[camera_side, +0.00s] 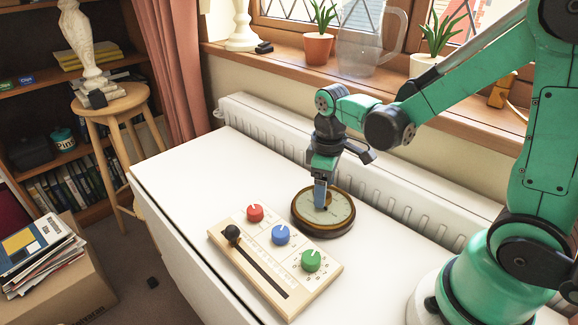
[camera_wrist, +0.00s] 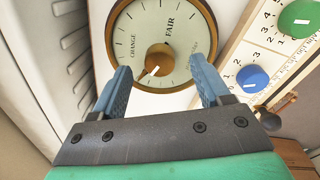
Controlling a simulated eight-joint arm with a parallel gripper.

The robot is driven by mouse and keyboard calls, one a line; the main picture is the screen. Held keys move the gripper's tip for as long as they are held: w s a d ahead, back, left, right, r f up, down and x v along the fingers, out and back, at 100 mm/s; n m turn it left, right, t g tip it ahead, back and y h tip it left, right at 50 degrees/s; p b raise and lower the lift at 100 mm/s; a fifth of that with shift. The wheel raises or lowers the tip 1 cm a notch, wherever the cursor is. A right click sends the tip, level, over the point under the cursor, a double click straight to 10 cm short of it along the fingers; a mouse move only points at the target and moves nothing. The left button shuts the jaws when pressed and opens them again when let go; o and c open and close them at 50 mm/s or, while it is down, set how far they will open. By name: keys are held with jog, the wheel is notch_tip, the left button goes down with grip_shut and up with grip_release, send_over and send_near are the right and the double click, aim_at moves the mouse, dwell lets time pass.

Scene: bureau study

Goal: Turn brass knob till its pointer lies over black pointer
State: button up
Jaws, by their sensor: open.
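A round barometer (camera_side: 346,228) with a dark wooden rim and a pale dial lies flat on the white table. In the wrist view, its dial (camera_wrist: 178,16) shows the words CHANGE and FAIR. I cannot clearly make out the black pointer. My gripper (camera_side: 320,205) is over the dial, pointing down. In the wrist view, the blue fingers of my gripper (camera_wrist: 160,72) are open, one each side of the knob, with gaps between.
A wooden panel (camera_side: 219,235) with red (camera_side: 255,213), blue (camera_side: 281,234) and green (camera_side: 311,260) knobs and a black-knobbed slider (camera_side: 232,233) lies beside the barometer. A white radiator (camera_side: 270,125) runs behind the table (camera_side: 185,165), whose far left part is clear.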

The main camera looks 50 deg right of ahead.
jog(key=shift+a+r, duration=0.1)
jog(key=shift+r, duration=1.95)
jog(key=s+a+r+m+t, duration=0.2)
jog(key=a+r+m+t, duration=0.1)
jog(key=t, duration=0.4)
jog(key=shift+s+a+r+m, duration=0.2)
jog(key=shift+a+r+m, duration=0.2)
jog(key=shift+r+m, duration=0.35)
